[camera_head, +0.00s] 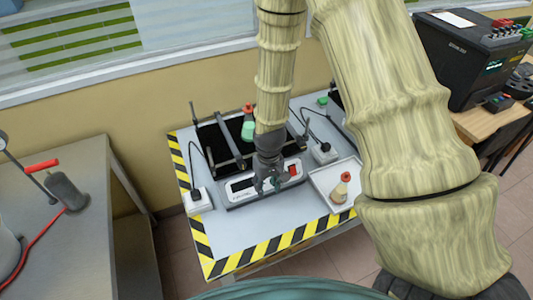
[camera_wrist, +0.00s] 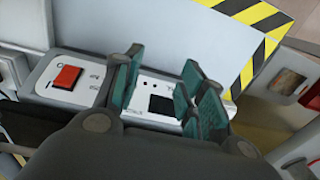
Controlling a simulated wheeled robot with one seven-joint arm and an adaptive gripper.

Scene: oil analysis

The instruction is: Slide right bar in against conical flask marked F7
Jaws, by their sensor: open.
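The shaker (camera_head: 212,140) has a black platform behind a pale control panel. A conical flask with green contents and a red cap (camera_head: 248,129) stands on the platform, left of my arm. No F7 mark is legible. A grey bar (camera_head: 229,138) crosses the platform left of this flask. The right bar is mostly hidden behind my arm, and I cannot tell its exact place. My gripper (camera_head: 271,182) points down over the front control panel. In the wrist view its teal fingers (camera_wrist: 162,88) are apart and empty, above the panel (camera_wrist: 150,88).
A white tray (camera_head: 322,184) at the right holds another red-capped flask (camera_head: 341,189). A red switch (camera_wrist: 67,77) is on the panel. White boxes with cables stand at the left (camera_head: 198,202) and right (camera_head: 325,153). The table front, edged with hazard tape (camera_head: 255,252), is clear.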

